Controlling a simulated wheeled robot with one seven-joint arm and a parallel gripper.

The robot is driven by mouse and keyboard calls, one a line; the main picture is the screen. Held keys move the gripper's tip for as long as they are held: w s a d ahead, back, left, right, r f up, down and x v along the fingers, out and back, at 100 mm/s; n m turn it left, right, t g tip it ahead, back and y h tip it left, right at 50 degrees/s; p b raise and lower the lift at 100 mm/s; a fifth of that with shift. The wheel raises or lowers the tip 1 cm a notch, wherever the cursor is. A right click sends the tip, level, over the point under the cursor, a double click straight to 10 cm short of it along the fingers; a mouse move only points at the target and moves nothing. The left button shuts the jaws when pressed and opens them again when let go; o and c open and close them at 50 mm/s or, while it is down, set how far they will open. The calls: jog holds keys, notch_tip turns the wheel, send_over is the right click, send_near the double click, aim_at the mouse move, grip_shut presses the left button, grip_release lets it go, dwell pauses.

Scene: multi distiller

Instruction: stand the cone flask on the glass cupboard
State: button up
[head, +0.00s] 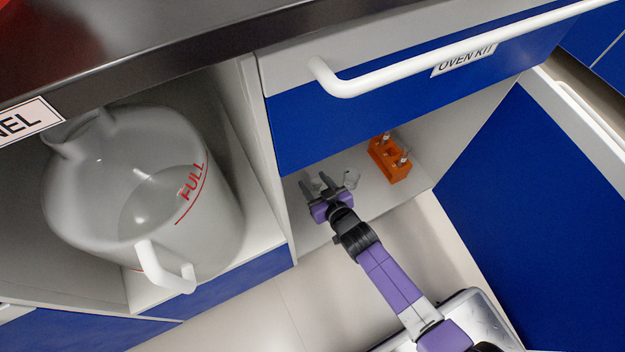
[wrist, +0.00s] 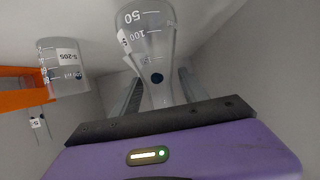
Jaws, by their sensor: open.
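The cone flask (wrist: 148,45) is clear glass with white volume marks and a dark round spot. In the wrist view its narrow part lies between the two fingers of my gripper (wrist: 160,92). My gripper is open, with no clear contact on the glass. In the head view my gripper (head: 315,182) reaches into the low open compartment under the blue drawer, and I cannot make out the flask clearly there. I cannot identify the glass cupboard in either view.
A labelled beaker (wrist: 65,68) sits beside the flask; an orange rack (head: 389,158) stands to the right. The compartment walls and blue drawer (head: 420,70) enclose the space. A large jug (head: 150,190) fills the left compartment. An open blue door (head: 540,200) stands at right.

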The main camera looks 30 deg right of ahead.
jog(key=p+v, duration=0.4)
jog(key=v, duration=0.7)
jog(key=w+r+v, duration=0.1)
jog(key=r+v, duration=0.2)
jog(key=v, duration=1.6)
jog(key=s+r, duration=0.4)
jog(key=r, duration=0.5)
jog(key=s+a+r+t, duration=0.1)
jog(key=s+r, duration=0.3)
jog(key=r, duration=0.5)
jog(key=shift+s+r, duration=0.3)
